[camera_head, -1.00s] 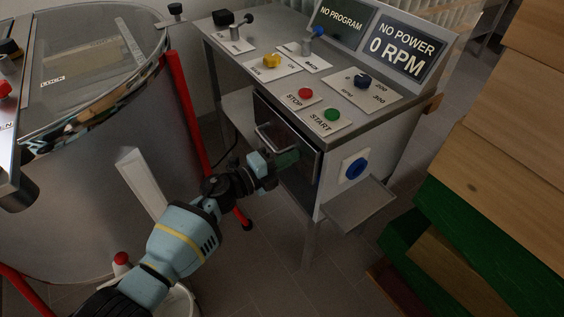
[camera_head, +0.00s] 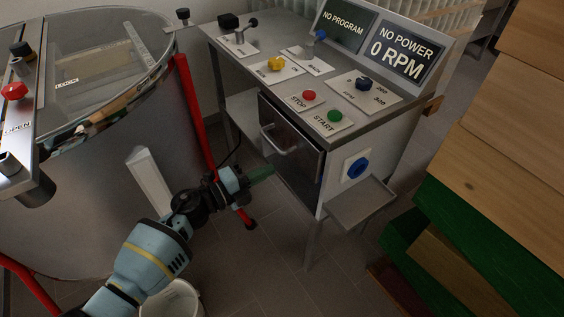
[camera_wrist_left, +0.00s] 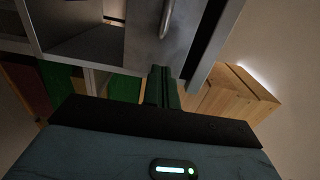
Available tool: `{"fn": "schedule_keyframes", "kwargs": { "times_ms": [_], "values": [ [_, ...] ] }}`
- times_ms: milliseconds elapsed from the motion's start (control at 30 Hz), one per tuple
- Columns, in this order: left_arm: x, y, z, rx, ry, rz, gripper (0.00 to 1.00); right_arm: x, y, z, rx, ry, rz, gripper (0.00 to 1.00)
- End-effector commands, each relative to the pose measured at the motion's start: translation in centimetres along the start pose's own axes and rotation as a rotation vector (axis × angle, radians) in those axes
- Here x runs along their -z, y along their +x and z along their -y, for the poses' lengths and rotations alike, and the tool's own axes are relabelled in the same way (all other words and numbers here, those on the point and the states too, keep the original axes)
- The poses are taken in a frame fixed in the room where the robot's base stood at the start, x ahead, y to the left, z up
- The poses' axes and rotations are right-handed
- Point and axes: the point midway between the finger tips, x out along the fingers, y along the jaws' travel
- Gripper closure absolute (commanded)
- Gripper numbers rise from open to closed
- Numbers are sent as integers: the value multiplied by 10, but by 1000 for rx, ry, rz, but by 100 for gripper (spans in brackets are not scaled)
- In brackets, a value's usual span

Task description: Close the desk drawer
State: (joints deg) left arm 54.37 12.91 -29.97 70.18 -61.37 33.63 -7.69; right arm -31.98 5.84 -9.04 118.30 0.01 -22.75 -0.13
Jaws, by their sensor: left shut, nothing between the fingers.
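The desk drawer (camera_head: 306,162) has a dark metallic front with a bar handle (camera_head: 290,148), set below the top of the control desk (camera_head: 372,118). Its front looks about flush with the desk frame; a small gap cannot be ruled out. In the left wrist view the drawer front (camera_wrist_left: 150,48) and its handle (camera_wrist_left: 166,18) are seen from close up. My left gripper (camera_head: 264,172) has green fingers, shut and empty. It is just in front of the drawer's lower left part, below the handle; contact cannot be told. The fingers (camera_wrist_left: 162,88) also show in the left wrist view. My right gripper is not in view.
A large steel tank (camera_head: 90,190) with a glass lid and red legs stands at left. A small side shelf (camera_head: 358,203) juts from the desk's right side. Wooden and green boxes (camera_head: 490,200) are stacked at right. A white bucket (camera_head: 178,300) stands on the floor.

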Motion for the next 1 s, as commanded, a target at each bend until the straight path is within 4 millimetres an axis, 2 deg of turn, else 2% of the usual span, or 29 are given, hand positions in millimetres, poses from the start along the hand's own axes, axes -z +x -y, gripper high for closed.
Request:
{"fn": "schedule_keyframes", "kwargs": {
  "times_ms": [100, 300, 467, 800, 900, 1000],
  "values": [
    [0, -24, 0, -2, 1, 1, 100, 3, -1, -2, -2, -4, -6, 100],
    [0, -47, -1, -1, 0, 0, 100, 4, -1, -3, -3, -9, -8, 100],
    [0, -54, -1, -1, -1, 0, 100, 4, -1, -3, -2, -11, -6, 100],
    [0, -54, -1, 0, -4, 1, 100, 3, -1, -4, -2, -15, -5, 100],
    [6, -57, -7, 7, -39, 17, 100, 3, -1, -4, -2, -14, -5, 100],
    [20, -67, -20, 29, -137, 68, 100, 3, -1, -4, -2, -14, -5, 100]
  ]
}}
